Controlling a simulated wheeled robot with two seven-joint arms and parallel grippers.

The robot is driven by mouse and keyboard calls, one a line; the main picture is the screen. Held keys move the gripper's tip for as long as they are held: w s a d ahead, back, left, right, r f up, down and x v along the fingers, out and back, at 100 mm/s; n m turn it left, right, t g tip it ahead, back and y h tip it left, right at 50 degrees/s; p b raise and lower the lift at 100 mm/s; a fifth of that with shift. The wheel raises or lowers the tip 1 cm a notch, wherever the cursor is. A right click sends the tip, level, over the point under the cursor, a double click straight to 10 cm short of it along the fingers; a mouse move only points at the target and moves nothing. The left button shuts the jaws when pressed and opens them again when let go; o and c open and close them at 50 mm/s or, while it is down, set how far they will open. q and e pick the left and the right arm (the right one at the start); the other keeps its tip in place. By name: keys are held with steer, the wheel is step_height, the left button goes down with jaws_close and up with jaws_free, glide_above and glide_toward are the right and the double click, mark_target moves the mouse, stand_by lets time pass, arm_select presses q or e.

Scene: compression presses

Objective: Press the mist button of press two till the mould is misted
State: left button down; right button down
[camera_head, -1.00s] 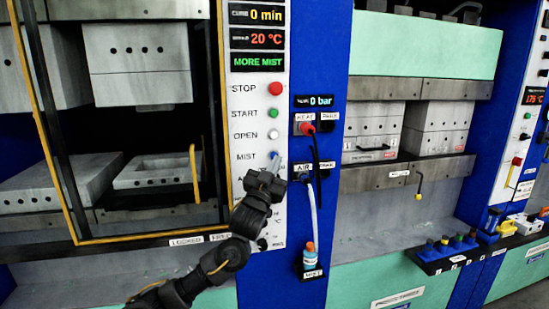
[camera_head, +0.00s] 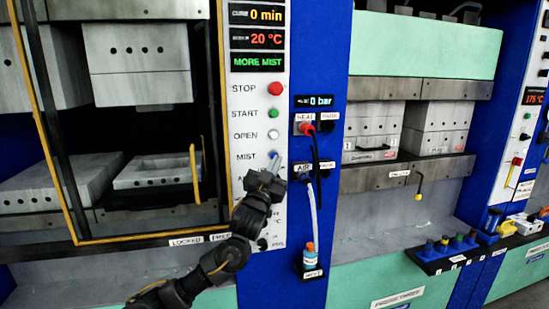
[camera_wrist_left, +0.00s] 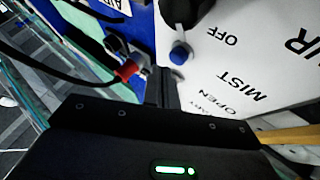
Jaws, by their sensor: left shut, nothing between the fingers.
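The blue mist button (camera_head: 273,155) is beside the MIST label on the white panel (camera_head: 238,190) of the left press. It also shows in the left wrist view (camera_wrist_left: 180,54). My left gripper (camera_head: 277,165) is shut and empty, its fingertips just at the button; in the left wrist view the fingers (camera_wrist_left: 161,88) point towards it. I cannot tell whether they touch it. The display (camera_head: 257,62) reads MORE MIST in green. Behind the yellow-edged frame are the upper mould half (camera_head: 135,60) and the lower mould half (camera_head: 155,171), apart. My right gripper is not in view.
The red stop (camera_head: 275,88), green start (camera_head: 273,113) and white open (camera_head: 272,134) buttons sit above the mist button. Right of the panel are a red plug (camera_head: 306,128) with a black cable, a pale hose (camera_head: 313,210) and a small bottle (camera_head: 310,255).

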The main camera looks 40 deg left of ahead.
arm_select(q)
steer(key=shift+w+a, duration=0.15)
steer(key=shift+a, duration=0.05)
stand_by(0.6)
steer(key=shift+w+a, duration=0.1)
steer(key=shift+a, duration=0.1)
steer(key=shift+w+a, duration=0.3)
steer(key=shift+a, duration=0.1)
stand_by(0.8)
steer(key=shift+s+d, duration=0.1)
steer(key=shift+d, duration=0.05)
stand_by(0.3)
steer(key=shift+s+d+p, duration=0.3)
steer(key=shift+s+d, duration=0.15)
steer(key=shift+d, duration=0.15)
steer(key=shift+s+d+p, duration=0.3)
steer(key=shift+s+d, duration=0.4)
steer(key=shift+d, duration=0.35)
steer(key=shift+s+d+p, duration=0.3)
steer(key=shift+s+d, duration=0.4)
steer(key=shift+d, duration=0.35)
